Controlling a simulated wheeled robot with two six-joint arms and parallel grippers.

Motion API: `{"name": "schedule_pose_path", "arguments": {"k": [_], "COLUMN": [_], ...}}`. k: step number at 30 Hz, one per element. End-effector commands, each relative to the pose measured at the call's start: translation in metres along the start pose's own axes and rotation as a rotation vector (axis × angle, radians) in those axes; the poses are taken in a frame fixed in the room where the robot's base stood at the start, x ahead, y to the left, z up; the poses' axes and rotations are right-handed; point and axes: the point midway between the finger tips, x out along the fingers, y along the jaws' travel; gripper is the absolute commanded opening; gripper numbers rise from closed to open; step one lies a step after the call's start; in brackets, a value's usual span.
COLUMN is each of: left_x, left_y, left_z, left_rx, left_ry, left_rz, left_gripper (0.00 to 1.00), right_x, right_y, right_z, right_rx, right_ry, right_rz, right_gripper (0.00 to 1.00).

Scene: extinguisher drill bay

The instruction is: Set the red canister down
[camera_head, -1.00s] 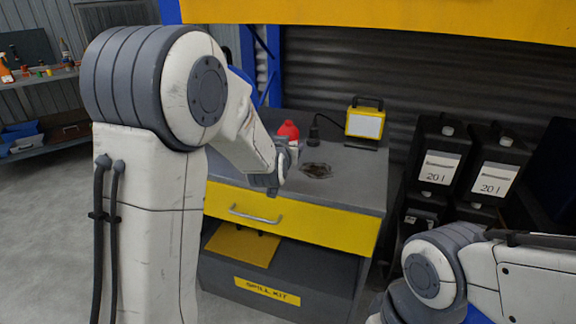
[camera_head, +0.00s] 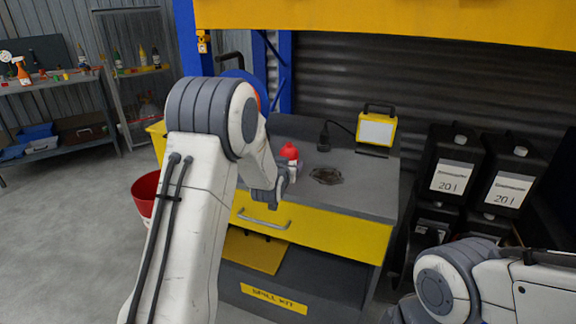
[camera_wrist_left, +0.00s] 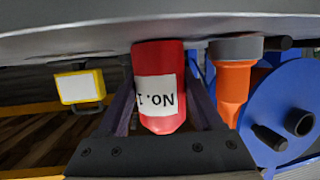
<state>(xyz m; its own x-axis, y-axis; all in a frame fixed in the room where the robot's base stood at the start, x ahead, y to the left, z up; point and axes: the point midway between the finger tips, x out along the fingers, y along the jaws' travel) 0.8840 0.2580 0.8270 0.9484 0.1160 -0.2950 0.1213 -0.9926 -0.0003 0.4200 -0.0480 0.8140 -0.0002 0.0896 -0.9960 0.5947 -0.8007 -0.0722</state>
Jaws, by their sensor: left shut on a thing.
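The red canister (camera_head: 289,152) has a rounded red top and a white label. My left gripper (camera_head: 283,176) is shut on it at the left part of the grey bench top (camera_head: 345,195). In the left wrist view the canister (camera_wrist_left: 160,58) appears upside down between the two dark fingers (camera_wrist_left: 160,112), its "No. 1" label readable. Its base end meets the edge of the grey surface in that picture; I cannot tell whether it touches. The gripper hides its lower part in the head view. My right arm shows at the lower right, but its gripper is out of frame.
A dark stain (camera_head: 326,176) lies right of the canister. A yellow work lamp (camera_head: 377,129) and a dark plug-like object (camera_head: 324,138) stand behind. Black 20 l cans (camera_head: 452,165) are at right. An orange object (camera_wrist_left: 232,90) and blue reel (camera_wrist_left: 285,120) show in the wrist view.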

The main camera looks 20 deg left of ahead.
Motion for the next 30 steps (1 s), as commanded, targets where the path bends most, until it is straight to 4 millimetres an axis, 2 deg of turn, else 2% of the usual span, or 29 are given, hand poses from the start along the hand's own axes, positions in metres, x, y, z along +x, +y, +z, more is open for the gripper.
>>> {"name": "schedule_pose_path", "arguments": {"k": [4,5,6,7,20,23,30], "left_x": [0.001,0.001,0.001,0.001,-0.004,-0.019,-0.072], "left_y": [0.0,0.0,0.0,0.0,0.0,0.0,0.0], "left_z": [0.003,0.004,0.003,0.003,-0.001,-0.001,-0.002], "left_rx": [0.0,0.0,0.0,0.0,0.0,0.0,0.0], "left_ry": [0.003,0.0,0.0,-0.001,-0.001,-0.001,0.0], "left_rz": [0.0,0.0,0.0,0.0,0.0,0.0,0.0], "left_gripper": [0.0,0.71,0.86,0.97,0.97,0.97,0.97], "right_x": [0.004,0.004,0.003,0.003,-0.001,-0.001,-0.003], "right_y": [0.0,0.0,0.0,0.0,0.0,0.0,0.0], "right_z": [0.0,0.0,0.0,0.0,0.0,0.0,0.0], "right_rx": [0.0,0.0,0.0,0.0,0.0,0.0,0.0], "right_ry": [0.0,0.0,0.0,0.0,0.0,0.0,0.0], "right_rz": [0.0,0.0,0.0,0.0,0.0,0.0,0.0], "right_gripper": [0.5,0.5,0.5,0.5,0.5,0.5,0.5]}}
